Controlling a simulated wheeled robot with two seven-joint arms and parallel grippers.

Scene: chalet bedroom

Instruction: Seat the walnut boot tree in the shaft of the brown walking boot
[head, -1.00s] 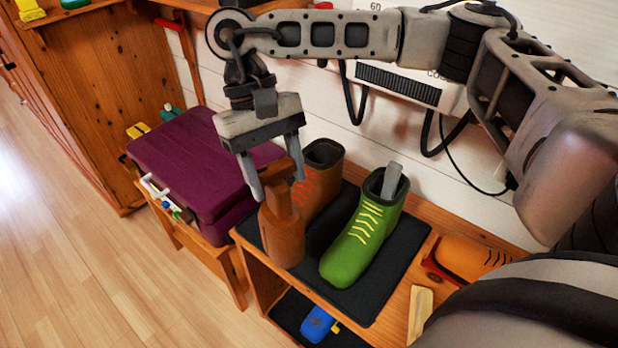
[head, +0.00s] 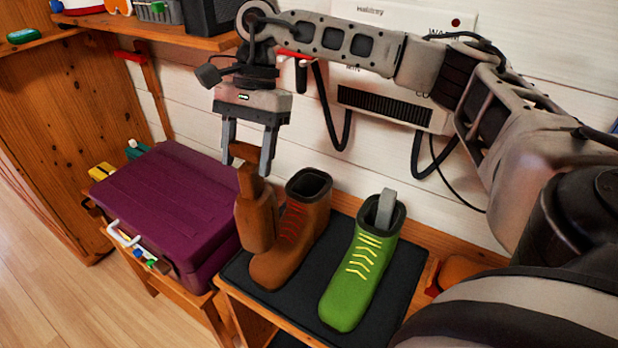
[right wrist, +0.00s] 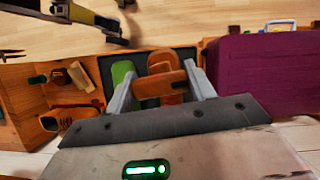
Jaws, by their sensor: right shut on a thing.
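My right gripper (head: 248,158) is shut on the upper part of the walnut boot tree (head: 257,218), which hangs upright below the fingers. In the right wrist view the tree's top (right wrist: 160,84) lies between the two fingers. The brown walking boot (head: 299,232), with red laces, stands on a dark mat (head: 400,262). Its dark shaft opening (head: 309,183) is empty as far as I see. The tree is beside the boot, left of the shaft, and overlaps the boot's edge in the picture. Whether they touch I cannot tell. My left gripper is not in view.
A green boot (head: 355,280) with a grey insert (head: 385,208) stands right of the brown boot. A purple case (head: 170,200) lies on a low stand at the left. A wall heater (head: 395,90) with hanging black cables is behind. A wooden shelf (head: 150,30) is at upper left.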

